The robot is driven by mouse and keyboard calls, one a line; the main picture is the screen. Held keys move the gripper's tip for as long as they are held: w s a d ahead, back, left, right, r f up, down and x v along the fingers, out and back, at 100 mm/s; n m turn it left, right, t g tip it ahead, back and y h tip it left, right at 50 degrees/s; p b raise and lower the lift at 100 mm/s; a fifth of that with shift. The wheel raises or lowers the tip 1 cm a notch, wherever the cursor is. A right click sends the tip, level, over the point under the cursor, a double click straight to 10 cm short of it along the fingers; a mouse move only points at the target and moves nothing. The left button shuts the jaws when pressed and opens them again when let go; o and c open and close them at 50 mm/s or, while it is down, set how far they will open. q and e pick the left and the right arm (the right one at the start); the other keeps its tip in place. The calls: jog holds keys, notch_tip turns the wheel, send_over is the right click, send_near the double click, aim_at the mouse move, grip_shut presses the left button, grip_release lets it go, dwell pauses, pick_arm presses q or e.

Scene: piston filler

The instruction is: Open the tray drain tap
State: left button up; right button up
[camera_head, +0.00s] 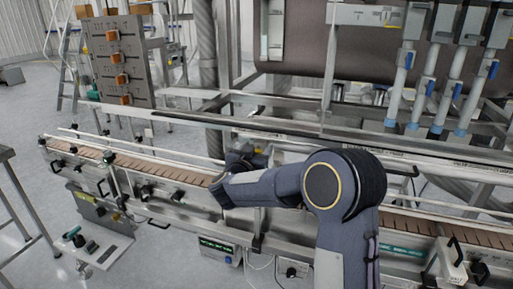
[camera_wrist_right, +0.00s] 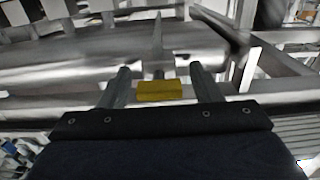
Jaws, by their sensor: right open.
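My right arm reaches over the conveyor in the head view, and my right gripper (camera_head: 243,152) is at the machine frame behind the belt, its fingers mostly hidden by the wrist. In the right wrist view the gripper (camera_wrist_right: 159,72) is open, one finger on each side of a yellow block (camera_wrist_right: 160,91). The block looks like the handle of the tray drain tap. Gaps show between it and both fingers; contact is not visible. A shiny metal pipe or tray edge (camera_wrist_right: 60,68) runs across behind it. The tap cannot be made out in the head view. My left gripper is out of view.
The conveyor (camera_head: 170,170) with its brown slats and guide rails runs across in front of the frame. Filling nozzles with blue clips (camera_head: 430,88) hang at the upper right. A panel with orange knobs (camera_head: 117,60) stands at the upper left. Open floor (camera_head: 30,110) lies left.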

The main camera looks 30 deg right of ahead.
jog(key=shift+w+d, duration=0.2)
jog(key=shift+d, duration=0.1)
jog(key=c, duration=1)
